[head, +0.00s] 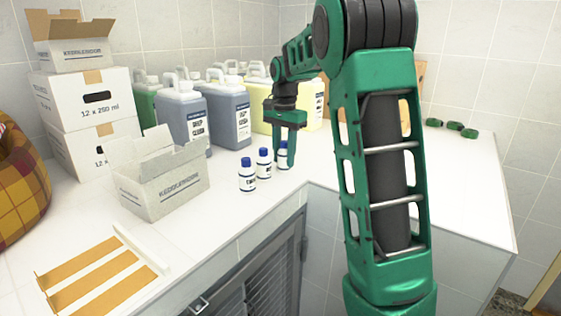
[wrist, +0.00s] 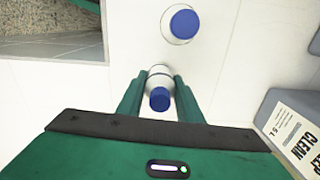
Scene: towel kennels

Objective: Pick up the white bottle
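Several small white bottles with blue caps and dark labels stand in a row on the white counter in the head view: a near one (head: 247,175), a middle one (head: 264,163) and a far one (head: 282,158). My gripper (head: 286,146) points down at the far bottle and partly hides it. In the wrist view, my gripper (wrist: 160,80) has one finger on each side of a bottle (wrist: 160,72), its blue cap towards me. Whether the fingers press on it or leave a small gap is unclear. Another bottle (wrist: 181,25) stands just beyond the fingertips.
Large grey-blue jugs (head: 229,112) and a yellowish jug (head: 262,110) stand close behind my gripper. An open carton (head: 160,180) is left of the bottles, and stacked boxes (head: 85,100) stand further back. Green items (head: 453,126) lie far right. The counter edge is near the bottles.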

